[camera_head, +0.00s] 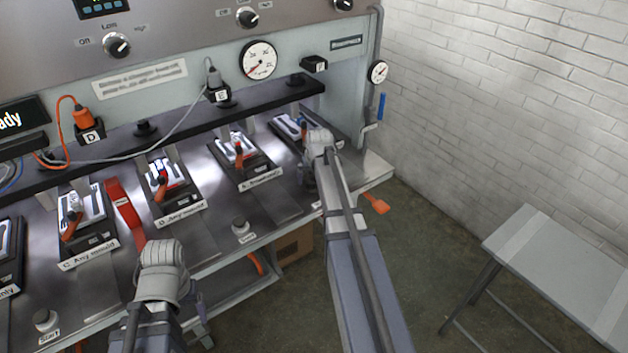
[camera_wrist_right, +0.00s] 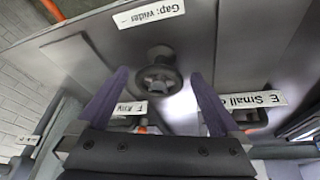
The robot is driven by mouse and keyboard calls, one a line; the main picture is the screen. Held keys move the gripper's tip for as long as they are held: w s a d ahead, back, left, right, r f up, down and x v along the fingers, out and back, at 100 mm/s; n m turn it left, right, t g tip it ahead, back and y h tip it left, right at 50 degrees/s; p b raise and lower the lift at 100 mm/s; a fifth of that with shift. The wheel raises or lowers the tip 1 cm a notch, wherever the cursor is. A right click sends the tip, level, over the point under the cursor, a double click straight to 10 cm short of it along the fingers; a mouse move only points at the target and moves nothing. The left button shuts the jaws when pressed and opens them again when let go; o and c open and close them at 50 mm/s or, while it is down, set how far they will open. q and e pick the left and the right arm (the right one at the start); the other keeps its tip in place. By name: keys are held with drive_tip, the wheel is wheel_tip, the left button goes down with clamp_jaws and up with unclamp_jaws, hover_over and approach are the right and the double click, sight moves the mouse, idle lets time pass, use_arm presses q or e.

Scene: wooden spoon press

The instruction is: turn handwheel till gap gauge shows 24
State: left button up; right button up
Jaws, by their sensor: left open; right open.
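In the right wrist view, a dark round handwheel (camera_wrist_right: 160,84) with a pale hub sits below a label reading "Gap: wider" (camera_wrist_right: 152,12). My right gripper (camera_wrist_right: 159,73) is open, its two purple-grey fingers on either side of the wheel; contact is not clear. In the head view the right arm's end (camera_head: 320,142) hides the wheel. A large dial (camera_head: 258,60) and a smaller dial (camera_head: 378,72) face me; their numbers are too blurred to read, and I cannot tell which shows the gap. My left gripper (camera_head: 163,262) is at the bench's front, its fingers hard to make out.
Several mould stations with orange handles line the bench, such as the one labelled C (camera_head: 86,222). A red strap-like part (camera_head: 124,208) lies between two stations. A grey side table (camera_head: 560,262) stands at the right, with open floor before it.

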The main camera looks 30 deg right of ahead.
drive_tip(key=shift+c, duration=0.2)
drive_tip(key=c, duration=1.2)
drive_tip(key=n, duration=0.2)
drive_tip(key=d+n+y, duration=0.1)
drive_tip(key=shift+n+y, duration=0.3)
drive_tip(key=shift+n, duration=0.1)
drive_tip(key=n, duration=0.1)
drive_tip(key=n+y, duration=0.1)
drive_tip(key=shift+d+n, duration=0.3)
drive_tip(key=shift+n, duration=0.1)
drive_tip(key=n, duration=0.1)
drive_tip(key=n+y, duration=0.1)
drive_tip(key=n, duration=0.1)
drive_tip(key=shift+w+d+n, duration=0.25)
drive_tip(key=shift+d+n, duration=0.05)
drive_tip(key=shift+w+d+n+g+y, duration=0.1)
drive_tip(key=shift+n+g+y, duration=0.25)
drive_tip(key=shift+n, duration=0.55)
drive_tip(key=shift+w+d+n+g+y, duration=0.15)
drive_tip(key=shift+n+y, duration=0.3)
drive_tip(key=shift+n, duration=0.45)
drive_tip(key=shift+s, duration=0.1)
